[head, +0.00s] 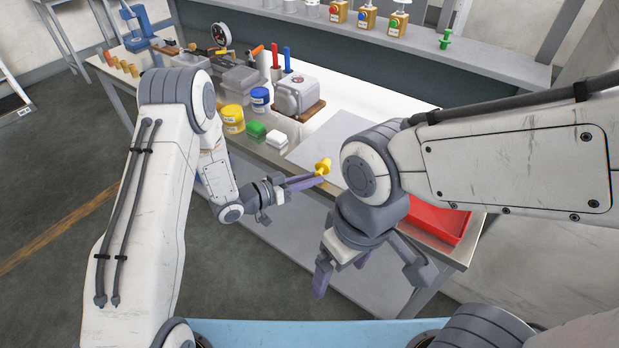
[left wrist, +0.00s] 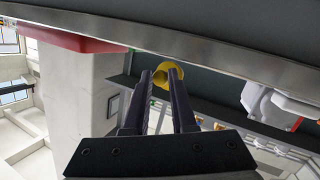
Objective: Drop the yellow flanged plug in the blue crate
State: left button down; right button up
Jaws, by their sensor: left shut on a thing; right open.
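The yellow flanged plug (head: 323,166) is held at the fingertips of my left gripper (head: 314,179), by the front edge of the workbench. In the left wrist view the plug (left wrist: 174,74) sits between the two fingertips of my left gripper (left wrist: 162,84), its round flange facing partly toward the camera. My right gripper (head: 368,270) is open and empty, pointing down in front of the bench, lower in the picture than the left one. I cannot make out a blue crate for certain in either view.
A red tray (head: 425,222) lies on the bench's right end, partly behind my right arm. A shelf (head: 330,37) runs behind.

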pick_arm(q)
jog(key=shift+f, duration=0.2)
jog(key=c, duration=1.2)
grip_release()
jog(key=shift+f, duration=0.1)
jog(key=o, duration=0.5)
jog(key=shift+r, duration=0.2)
